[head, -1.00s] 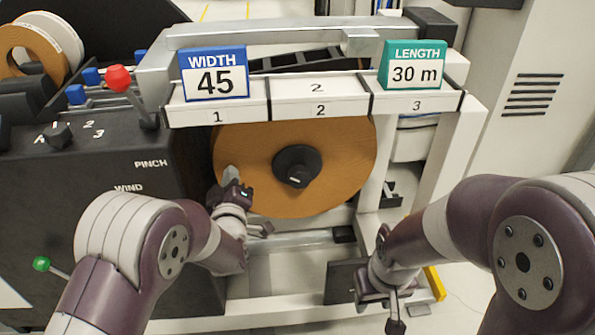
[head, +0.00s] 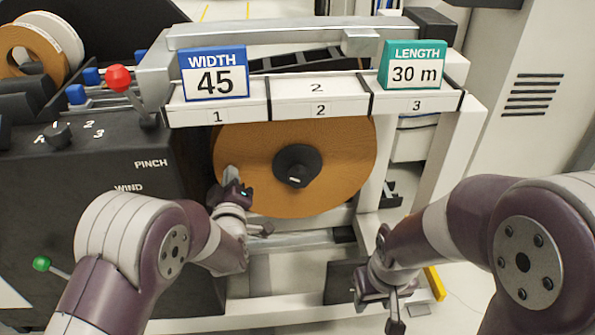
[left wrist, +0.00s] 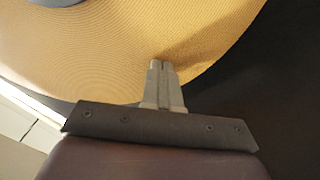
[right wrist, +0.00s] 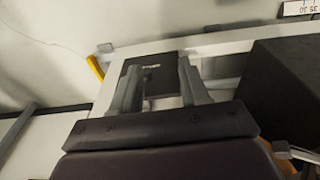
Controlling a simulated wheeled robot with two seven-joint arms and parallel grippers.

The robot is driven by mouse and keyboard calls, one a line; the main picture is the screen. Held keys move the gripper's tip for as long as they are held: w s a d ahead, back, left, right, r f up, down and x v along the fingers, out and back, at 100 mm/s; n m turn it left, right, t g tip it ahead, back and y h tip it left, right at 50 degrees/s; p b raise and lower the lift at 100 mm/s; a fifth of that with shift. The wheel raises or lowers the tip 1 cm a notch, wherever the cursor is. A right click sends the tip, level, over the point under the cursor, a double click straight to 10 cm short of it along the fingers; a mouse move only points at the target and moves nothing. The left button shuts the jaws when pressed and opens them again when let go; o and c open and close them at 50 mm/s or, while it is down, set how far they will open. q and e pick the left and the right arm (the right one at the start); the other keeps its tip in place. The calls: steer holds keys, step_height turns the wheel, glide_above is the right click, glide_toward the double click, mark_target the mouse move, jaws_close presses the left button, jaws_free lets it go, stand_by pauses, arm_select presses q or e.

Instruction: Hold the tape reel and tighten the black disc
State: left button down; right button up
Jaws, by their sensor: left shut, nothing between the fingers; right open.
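The tape reel (head: 345,165) is a large orange-brown disc standing upright under the shelf of the machine. The black disc (head: 297,166) with a raised knob sits at its centre. In the left wrist view the reel face (left wrist: 120,50) fills the top, and a dark edge of the black disc shows at the upper left. My left gripper (head: 230,172) is shut and empty, its fingertips (left wrist: 160,66) at the left part of the reel face; I cannot tell whether they touch it. My right gripper (head: 372,290) is open and empty, low and right of the reel, its fingers apart in the right wrist view (right wrist: 160,75).
A shelf with bins 1 to 3 (head: 320,108) carries a blue WIDTH 45 sign (head: 213,73) and a green LENGTH 30 m sign (head: 413,65). A black control panel (head: 90,170) with a red-knobbed lever (head: 119,78) stands left. A white frame post (head: 437,155) stands right of the reel.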

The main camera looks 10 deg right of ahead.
steer(key=o, duration=0.5)
steer(key=shift+a, duration=0.3)
steer(key=shift+c, duration=0.2)
steer(key=n+t, duration=0.8)
steer(key=n, duration=2.8)
glide_toward(300, 178)
steer(key=x, duration=0.5)
steer(key=shift+w, duration=0.3)
steer(key=x, duration=0.3)
steer(key=shift+f, duration=0.25)
steer(key=shift+w+f, duration=0.45)
